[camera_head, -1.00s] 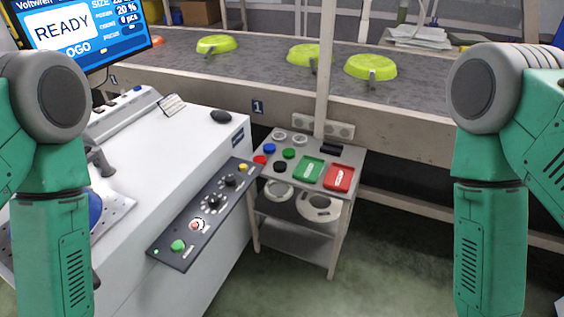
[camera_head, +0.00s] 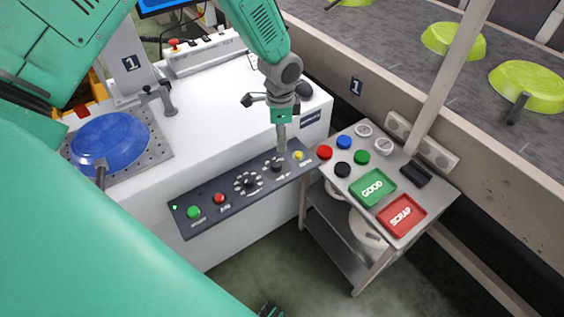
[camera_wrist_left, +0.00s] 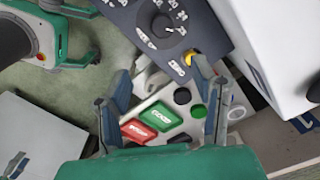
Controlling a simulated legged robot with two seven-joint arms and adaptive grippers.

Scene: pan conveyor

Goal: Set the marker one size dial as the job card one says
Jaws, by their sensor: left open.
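The marker's dark control panel (camera_head: 220,200) carries two black dials, one left (camera_head: 247,183) and one right (camera_head: 277,165). A dial with a ring of numbers, 20 and 24 among them, shows at the top of the left wrist view (camera_wrist_left: 163,25); its white pointer mark is visible. My left gripper (camera_head: 281,147) hangs over the right-hand dial in the head view; I cannot tell if it touches. In the wrist view its fingers (camera_wrist_left: 162,105) are spread with nothing between them. No readable job card shows. My right gripper is not clearly seen.
A yellow button (camera_head: 298,155), red button (camera_head: 219,198) and green button (camera_head: 193,212) share the panel. A cart (camera_head: 330,182) with green and red trays stands to the right. A blue pan (camera_head: 110,140) sits on the marker; the conveyor (camera_head: 400,95) runs behind.

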